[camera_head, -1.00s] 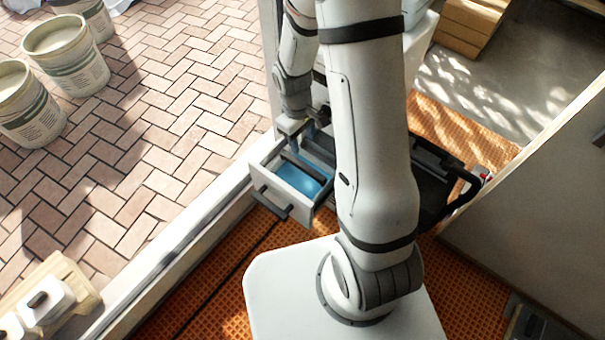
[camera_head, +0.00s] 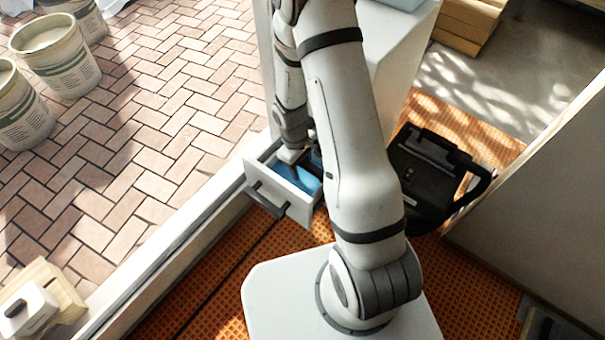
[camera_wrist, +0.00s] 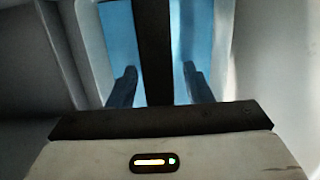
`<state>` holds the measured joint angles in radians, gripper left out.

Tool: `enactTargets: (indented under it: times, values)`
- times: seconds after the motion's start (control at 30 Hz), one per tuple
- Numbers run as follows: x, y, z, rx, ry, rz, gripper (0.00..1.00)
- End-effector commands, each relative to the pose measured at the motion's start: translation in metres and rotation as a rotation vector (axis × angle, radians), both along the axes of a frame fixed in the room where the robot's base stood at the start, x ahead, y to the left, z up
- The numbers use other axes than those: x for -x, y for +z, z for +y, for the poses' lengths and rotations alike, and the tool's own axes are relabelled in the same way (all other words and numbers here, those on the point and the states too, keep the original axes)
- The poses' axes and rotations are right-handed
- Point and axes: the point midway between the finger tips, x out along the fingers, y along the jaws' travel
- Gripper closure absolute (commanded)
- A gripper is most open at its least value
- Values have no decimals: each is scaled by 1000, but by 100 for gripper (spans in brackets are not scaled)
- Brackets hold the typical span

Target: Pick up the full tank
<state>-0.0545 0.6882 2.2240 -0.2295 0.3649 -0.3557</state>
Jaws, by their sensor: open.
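A white drawer-like tank (camera_head: 293,206) with blue inside (camera_head: 309,181) and a dark front handle (camera_head: 267,202) sticks out beside my arm; I take it for the full tank. In the wrist view its blue inside (camera_wrist: 117,38) lies on both sides of a dark bar (camera_wrist: 155,35). My gripper (camera_wrist: 160,82) is open, with one finger on each side of the bar and gaps showing between fingers and bar. In the head view my gripper (camera_head: 292,163) is at the tank's top, its fingertips partly hidden.
Left is a wooden crate (camera_head: 66,291) holding a white container (camera_head: 30,308) with a dark handle. Buckets (camera_head: 60,58) stand on the paving. A black handled case (camera_head: 435,175) is right of my arm. A low kerb (camera_head: 165,262) separates paving from orange matting.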

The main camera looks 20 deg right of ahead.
Motion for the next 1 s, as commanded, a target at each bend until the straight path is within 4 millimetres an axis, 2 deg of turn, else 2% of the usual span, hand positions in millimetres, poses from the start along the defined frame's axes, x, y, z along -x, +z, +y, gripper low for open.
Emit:
enactTargets:
  times: [0.17,0.7,1.0]
  values:
    - [0,1,0,0,-1,-1,55]
    - [0,1,-1,0,-2,-1,99]
    - [0,1,-1,0,-2,0,100]
